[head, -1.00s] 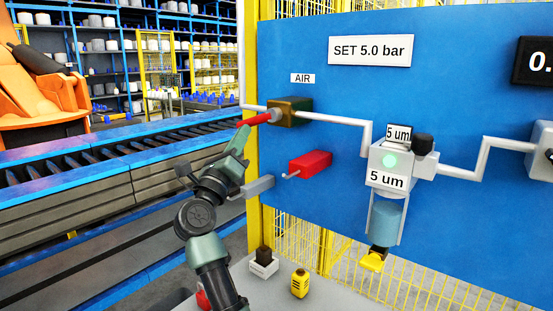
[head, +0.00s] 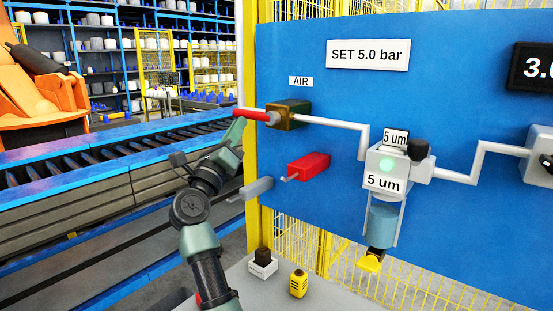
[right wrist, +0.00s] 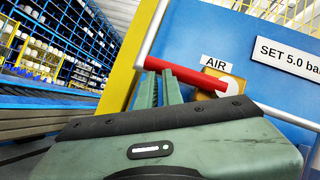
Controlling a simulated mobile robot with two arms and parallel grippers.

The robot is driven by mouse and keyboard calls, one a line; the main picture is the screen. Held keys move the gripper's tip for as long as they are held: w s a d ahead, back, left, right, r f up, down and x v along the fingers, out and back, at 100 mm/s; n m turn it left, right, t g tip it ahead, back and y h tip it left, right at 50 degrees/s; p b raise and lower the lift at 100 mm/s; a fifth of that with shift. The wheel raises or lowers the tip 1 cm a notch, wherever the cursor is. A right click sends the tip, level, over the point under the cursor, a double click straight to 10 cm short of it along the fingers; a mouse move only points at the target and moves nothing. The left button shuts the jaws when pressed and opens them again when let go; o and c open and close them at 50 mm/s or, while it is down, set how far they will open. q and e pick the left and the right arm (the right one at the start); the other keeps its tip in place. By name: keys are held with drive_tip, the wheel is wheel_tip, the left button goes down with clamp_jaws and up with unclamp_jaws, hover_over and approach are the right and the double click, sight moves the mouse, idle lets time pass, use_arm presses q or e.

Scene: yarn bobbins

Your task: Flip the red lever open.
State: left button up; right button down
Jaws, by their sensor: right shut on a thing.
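The red lever (head: 249,114) sticks out to the left from a brown valve block (head: 290,114) under the AIR label, lying nearly level in line with the white pipe. My right gripper (head: 239,124) comes up from below and is shut on the lever near its free left end. In the right wrist view, the red lever (right wrist: 195,80) runs from the fingertips (right wrist: 160,75) toward the valve block (right wrist: 226,86). The fingers hide little of the lever. My left gripper is not in view.
The blue panel (head: 330,215) also carries a red block (head: 309,166) below the valve and a filter unit (head: 388,165) marked 5 um. A black display (head: 538,66) is cut off at the right. A yellow post (head: 251,60) stands close behind my gripper.

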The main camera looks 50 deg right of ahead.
drive_tip(key=shift+d, duration=0.15)
drive_tip(key=b+v, duration=0.2)
drive_tip(key=v, duration=0.6)
idle(0.6)
